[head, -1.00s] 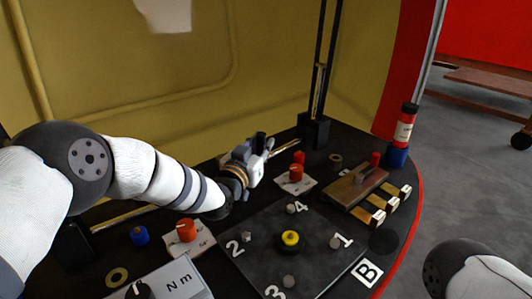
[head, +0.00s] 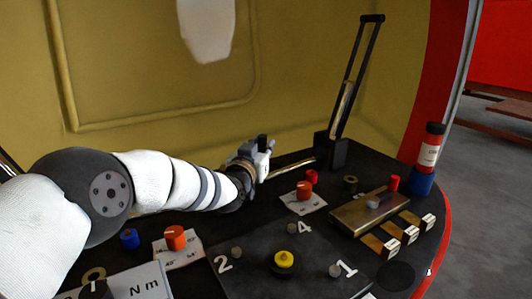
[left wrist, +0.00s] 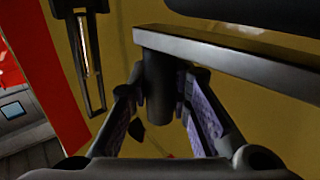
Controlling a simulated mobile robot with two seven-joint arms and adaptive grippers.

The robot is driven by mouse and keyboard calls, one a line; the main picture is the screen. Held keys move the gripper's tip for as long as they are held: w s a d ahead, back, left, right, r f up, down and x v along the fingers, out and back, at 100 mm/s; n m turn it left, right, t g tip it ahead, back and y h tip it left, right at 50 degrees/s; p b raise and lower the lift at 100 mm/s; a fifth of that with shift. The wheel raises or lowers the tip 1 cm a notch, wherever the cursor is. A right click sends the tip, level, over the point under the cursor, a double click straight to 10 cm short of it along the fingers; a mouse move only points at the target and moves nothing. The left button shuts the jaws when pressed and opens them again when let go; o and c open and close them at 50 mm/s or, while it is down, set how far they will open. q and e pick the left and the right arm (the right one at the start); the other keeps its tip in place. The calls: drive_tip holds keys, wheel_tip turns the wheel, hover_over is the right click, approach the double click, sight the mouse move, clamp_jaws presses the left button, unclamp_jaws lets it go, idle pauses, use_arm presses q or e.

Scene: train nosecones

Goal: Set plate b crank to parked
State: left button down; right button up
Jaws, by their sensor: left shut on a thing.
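My left gripper (head: 258,158) is at the back middle of the dark table. In the left wrist view its fingers (left wrist: 161,95) are shut on a dark round post (left wrist: 158,72) joined to a dark bar (left wrist: 235,57). I cannot tell whether this is the crank. A short black cylinder (head: 262,142) shows at the gripper in the head view. The dark numbered plate (head: 245,262) lies in front, with a yellow knob (head: 284,257) and grey pegs; 1, 2 and 4 are readable. Its front part is cut off. My right gripper is out of view.
A tall black frame (head: 352,95) stands behind right of the gripper, with a metal rod (head: 296,168) nearby. A yellow wall closes the back.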

use_arm(q)
drive_tip(key=shift+w+a, duration=0.2)
drive_tip(key=shift+a, duration=0.3)
drive_tip(key=c, duration=1.9)
unclamp_jaws()
drive_tip(key=o, duration=0.4)
drive_tip(key=shift+s+a, duration=0.1)
drive_tip(key=shift+a, duration=0.1)
drive_tip(key=shift+o, duration=0.2)
drive_tip(key=shift+s+d, duration=0.1)
drive_tip(key=shift+d, duration=0.1)
drive_tip(key=v, duration=1.2)
drive_tip(key=shift+f, duration=0.1)
